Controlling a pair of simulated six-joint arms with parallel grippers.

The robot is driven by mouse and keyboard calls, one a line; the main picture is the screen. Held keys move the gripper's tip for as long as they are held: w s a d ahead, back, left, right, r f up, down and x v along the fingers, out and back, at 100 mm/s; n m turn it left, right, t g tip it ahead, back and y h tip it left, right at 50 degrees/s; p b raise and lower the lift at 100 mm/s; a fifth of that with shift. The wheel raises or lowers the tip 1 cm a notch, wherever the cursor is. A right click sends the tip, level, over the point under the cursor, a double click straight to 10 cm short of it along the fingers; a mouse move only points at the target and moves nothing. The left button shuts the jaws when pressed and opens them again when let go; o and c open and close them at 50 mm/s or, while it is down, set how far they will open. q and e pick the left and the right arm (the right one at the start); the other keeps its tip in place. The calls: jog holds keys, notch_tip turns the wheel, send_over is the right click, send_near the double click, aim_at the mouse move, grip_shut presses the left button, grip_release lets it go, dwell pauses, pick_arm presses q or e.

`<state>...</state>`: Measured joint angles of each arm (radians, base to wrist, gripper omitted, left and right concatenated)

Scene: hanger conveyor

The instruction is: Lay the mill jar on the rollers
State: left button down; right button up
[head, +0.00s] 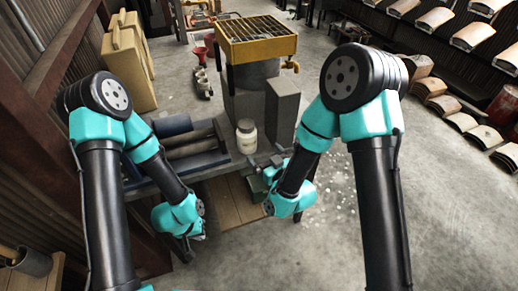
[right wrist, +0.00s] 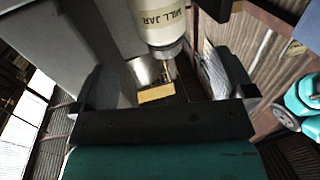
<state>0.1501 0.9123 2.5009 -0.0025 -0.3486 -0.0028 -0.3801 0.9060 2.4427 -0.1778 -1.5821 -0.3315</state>
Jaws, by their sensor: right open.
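The mill jar (head: 246,139) is a cream jar with a pale lid, standing upright on the bench to the right of the rollers (head: 190,143). In the right wrist view the mill jar (right wrist: 163,18) shows its "MILL JAR" label and lies ahead of the spread fingers, apart from both. My right gripper (head: 262,166) is open and empty, low beside the jar on its near right side; it also shows in the right wrist view (right wrist: 168,85). My left wrist is low in front of the bench, below the rollers; its fingers are hidden.
A dark blue cylinder (head: 172,125) lies at the back of the roller frame. A grey block (head: 282,112) stands close right of the jar. A yellow grated box (head: 255,38) rises behind it. The bench between jar and rollers looks clear.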

jog(key=shift+s+d, duration=0.1)
jog(key=shift+d, duration=0.05)
dwell(0.6)
jog(key=s+d+f+m+g+h, duration=0.3)
jog(key=s+d+f+g, duration=0.15)
jog(key=d+f, duration=0.45)
jog(key=s+d+f+m+g+h, duration=0.3)
jog(key=s+d+f+g, duration=0.15)
jog(key=d+f, duration=0.45)
jog(key=s+d+f+m+g, duration=0.2)
jog(key=s+d+f+g, duration=0.2)
jog(key=s, duration=0.5)
jog(key=shift+f+m+g, duration=0.3)
jog(key=shift+f+g, duration=0.15)
jog(key=shift+g, duration=0.15)
jog(key=shift+a, duration=0.1)
pick_arm(q)
grip_release()
